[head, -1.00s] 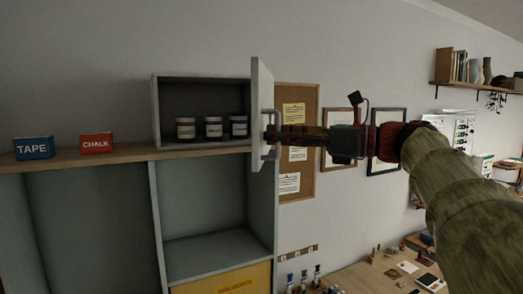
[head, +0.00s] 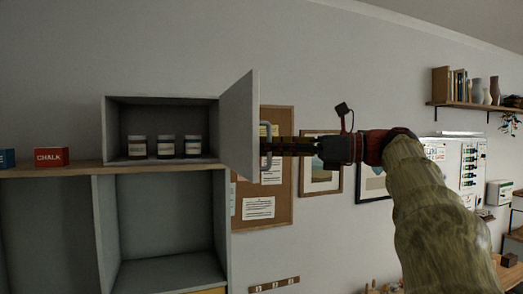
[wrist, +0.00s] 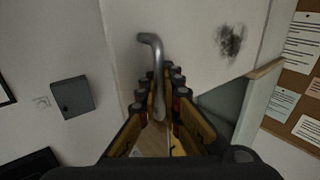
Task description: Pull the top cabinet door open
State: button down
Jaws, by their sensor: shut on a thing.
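The top cabinet (head: 162,99) is a grey box on a wooden shelf top, with its door (head: 238,125) swung wide open on the right side. Inside, several labelled jars stand in a row. My gripper (head: 268,147) is shut on the door's grey bar handle (head: 265,160) at the door's outer face. In the wrist view the handle (wrist: 153,60) runs between my two fingers (wrist: 158,95), and the door face (wrist: 200,50) with a dark smudge lies beyond it.
A red chalk box (head: 50,157) stands on the shelf top (head: 60,171) left of the cabinet. A corkboard (head: 276,200) and framed pictures (head: 321,165) hang on the wall behind my gripper. Open shelves lie below. A wall shelf (head: 470,105) is at the far right.

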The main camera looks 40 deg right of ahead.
dwell(0.4)
jog(key=c, duration=2)
grip_release()
jog(key=shift+s, duration=0.1)
jog(key=v, duration=1.2)
